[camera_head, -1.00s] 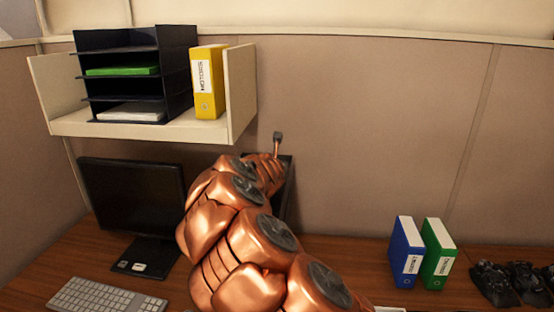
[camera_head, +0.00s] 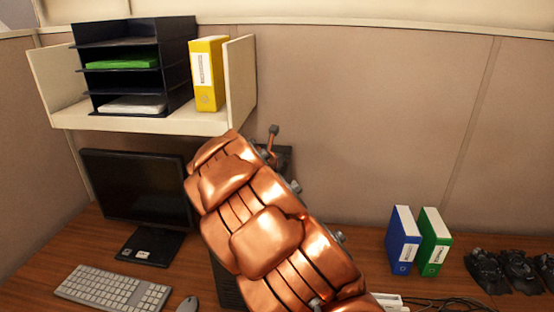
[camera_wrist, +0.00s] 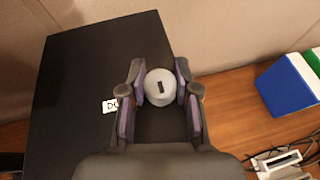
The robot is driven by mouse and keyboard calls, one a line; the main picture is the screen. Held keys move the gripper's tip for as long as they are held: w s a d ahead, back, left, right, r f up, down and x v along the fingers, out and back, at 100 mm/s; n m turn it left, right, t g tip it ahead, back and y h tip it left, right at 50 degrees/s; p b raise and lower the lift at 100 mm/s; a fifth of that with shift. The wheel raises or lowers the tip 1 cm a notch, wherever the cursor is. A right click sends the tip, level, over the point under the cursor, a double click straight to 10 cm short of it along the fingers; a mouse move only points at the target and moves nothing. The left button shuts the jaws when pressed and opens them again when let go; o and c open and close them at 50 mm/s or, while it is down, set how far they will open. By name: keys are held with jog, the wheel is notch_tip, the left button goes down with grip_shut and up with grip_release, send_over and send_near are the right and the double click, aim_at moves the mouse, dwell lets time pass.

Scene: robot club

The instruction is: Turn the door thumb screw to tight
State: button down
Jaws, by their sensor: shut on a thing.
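The door thumb screw (camera_wrist: 160,87) shows in the wrist view as a round grey knob with a short dark mark on its face. It sits on a black panel (camera_wrist: 75,75) that bears a small white label (camera_wrist: 110,105), partly covered by a finger. My gripper (camera_wrist: 160,92) is shut on the knob, one finger on each side of it. In the head view my copper arm hides the knob and most of the black case (camera_head: 284,160), and the fingertips are not visible there.
A shelf (camera_head: 150,121) with a black tray rack (camera_head: 180,70) and a yellow binder (camera_head: 208,75) hangs at upper left. A monitor (camera_head: 135,195) and keyboard (camera_head: 113,290) stand left. Blue (camera_head: 403,240) and green (camera_head: 434,242) binders stand right, beside black devices (camera_head: 510,270).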

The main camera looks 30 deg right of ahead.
jog(key=shift+r, duration=0.1)
jog(key=c, duration=0.8)
grip_release()
jog(key=shift+a, duration=0.1)
jog(key=v, duration=1.1)
jog(key=shift+s+a, duration=0.25)
jog(key=shift+a, duration=0.1)
